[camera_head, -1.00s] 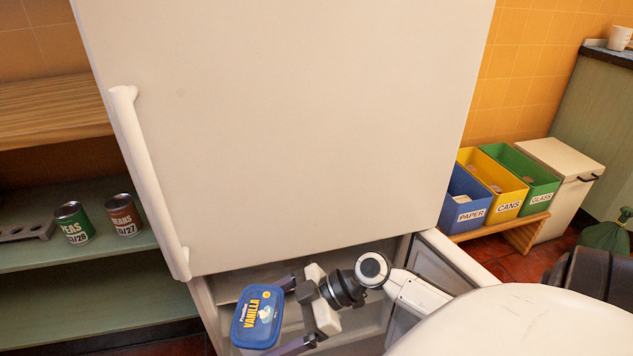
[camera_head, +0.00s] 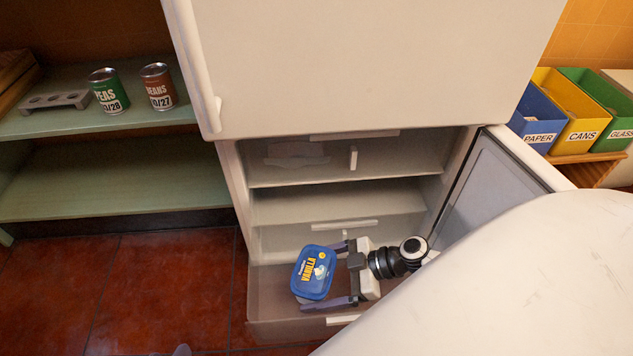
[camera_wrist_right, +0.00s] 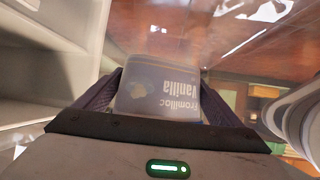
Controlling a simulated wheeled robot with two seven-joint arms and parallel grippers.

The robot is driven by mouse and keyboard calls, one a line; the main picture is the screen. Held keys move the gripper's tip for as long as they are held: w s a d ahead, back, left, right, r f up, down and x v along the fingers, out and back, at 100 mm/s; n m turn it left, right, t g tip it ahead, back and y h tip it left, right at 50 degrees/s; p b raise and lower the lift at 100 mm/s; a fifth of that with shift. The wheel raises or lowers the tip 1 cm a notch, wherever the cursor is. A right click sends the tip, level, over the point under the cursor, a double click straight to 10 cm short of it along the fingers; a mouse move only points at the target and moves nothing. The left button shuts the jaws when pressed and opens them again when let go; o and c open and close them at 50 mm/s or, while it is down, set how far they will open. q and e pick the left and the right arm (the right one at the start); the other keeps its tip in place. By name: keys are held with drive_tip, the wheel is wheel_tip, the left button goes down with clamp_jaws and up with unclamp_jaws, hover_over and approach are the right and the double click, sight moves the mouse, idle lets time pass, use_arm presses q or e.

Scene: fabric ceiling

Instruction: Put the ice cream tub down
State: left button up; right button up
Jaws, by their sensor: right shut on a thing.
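The ice cream tub (camera_head: 314,272) is blue with a yellow "Vanilla" label. It is between the fingers of my right gripper (camera_head: 322,277), which is shut on it. In the head view the tub appears over the pulled-out, see-through bottom drawer (camera_head: 268,312) of the freezer; whether it touches the drawer cannot be told. In the right wrist view the tub (camera_wrist_right: 160,95) sits between the two dark fingers, its lettering upside down.
The lower freezer compartment is open, with a shelf (camera_head: 345,177) and another drawer (camera_head: 340,232) above the tub. Its open door (camera_head: 490,185) stands at the right. Cans (camera_head: 158,87) stand on the green shelf (camera_head: 130,117) at left. Red tiled floor (camera_head: 150,285) is clear.

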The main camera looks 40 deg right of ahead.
wheel_tip(320, 180, down, 3)
drive_tip(key=shift+r+b, duration=0.1)
drive_tip(key=shift+b, duration=0.55)
drive_tip(key=shift+f, duration=0.3)
drive_tip(key=shift+r, duration=0.1)
drive_tip(key=o, duration=1.1)
drive_tip(key=shift+f, duration=0.2)
drive_tip(key=shift+c, duration=0.2)
use_arm(q)
drive_tip(key=shift+d+r+h, duration=0.35)
drive_tip(key=shift+r+h, duration=0.05)
drive_tip(key=shift+r, duration=0.2)
